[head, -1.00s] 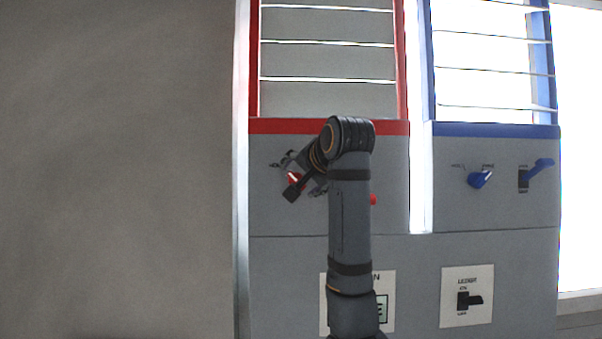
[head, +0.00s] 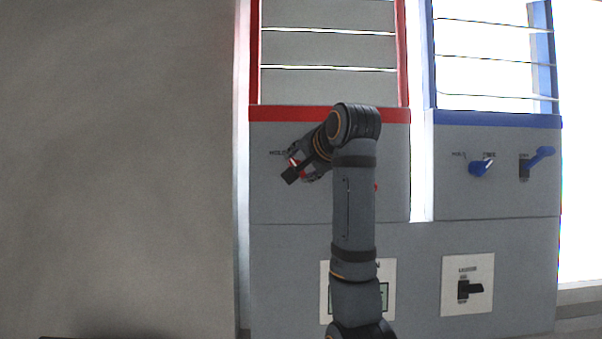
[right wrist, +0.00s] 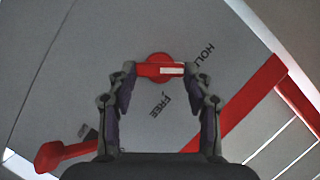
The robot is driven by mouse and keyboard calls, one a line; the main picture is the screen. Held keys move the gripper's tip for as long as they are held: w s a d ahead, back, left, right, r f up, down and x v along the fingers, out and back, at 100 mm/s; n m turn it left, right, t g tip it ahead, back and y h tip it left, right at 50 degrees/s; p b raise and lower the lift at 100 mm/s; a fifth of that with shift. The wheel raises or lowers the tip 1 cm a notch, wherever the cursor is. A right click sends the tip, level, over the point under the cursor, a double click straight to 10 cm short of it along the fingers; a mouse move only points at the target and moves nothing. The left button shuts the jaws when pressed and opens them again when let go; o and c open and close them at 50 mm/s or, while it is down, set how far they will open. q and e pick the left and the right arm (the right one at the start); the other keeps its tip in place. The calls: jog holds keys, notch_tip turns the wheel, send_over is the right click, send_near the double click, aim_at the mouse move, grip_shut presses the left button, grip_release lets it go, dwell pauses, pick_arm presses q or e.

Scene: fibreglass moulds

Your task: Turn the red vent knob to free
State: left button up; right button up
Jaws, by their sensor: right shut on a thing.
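The red vent knob (right wrist: 153,69) is a round red dial with a raised bar and a white mark at the bar's right end in the right wrist view. My right gripper (right wrist: 158,70) is shut on the bar, one finger at each end. The words HOLD (right wrist: 204,58) and FREE (right wrist: 161,104) are printed beside the dial. The white mark points right, close to the HOLD side. In the head view my right gripper (head: 304,166) covers most of the knob (head: 293,161) and the FREE label. My left gripper is not in view.
A red lever (right wrist: 65,154) sits on the same grey panel; my arm mostly hides it in the head view. To the right are a blue knob (head: 479,168), a blue lever (head: 539,157) and a lower plate with a black switch (head: 468,289). Open space lies left.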

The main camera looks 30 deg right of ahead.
jog(key=m+t+b, duration=0.1)
jog(key=m+b, duration=0.2)
jog(key=b, duration=0.1)
jog(key=f+m+t+b, duration=0.1)
jog(key=m+b, duration=0.2)
jog(key=b, duration=0.2)
jog(key=m+t+b, duration=0.2)
jog(key=m+b, duration=0.1)
jog(key=b, duration=0.1)
jog(key=shift+f, duration=0.4)
jog(key=shift+w+m+t+h+b, duration=0.1)
jog(key=shift+m+t+h+b, duration=0.35)
jog(key=shift+m+b, duration=0.95)
jog(key=shift+m+t+h+b, duration=0.25)
jog(key=shift+m+h+b, duration=0.45)
jog(key=shift+m, duration=1.3)
jog(key=o, duration=1.1)
jog(key=shift+o, duration=0.3)
jog(key=v, duration=1.2)
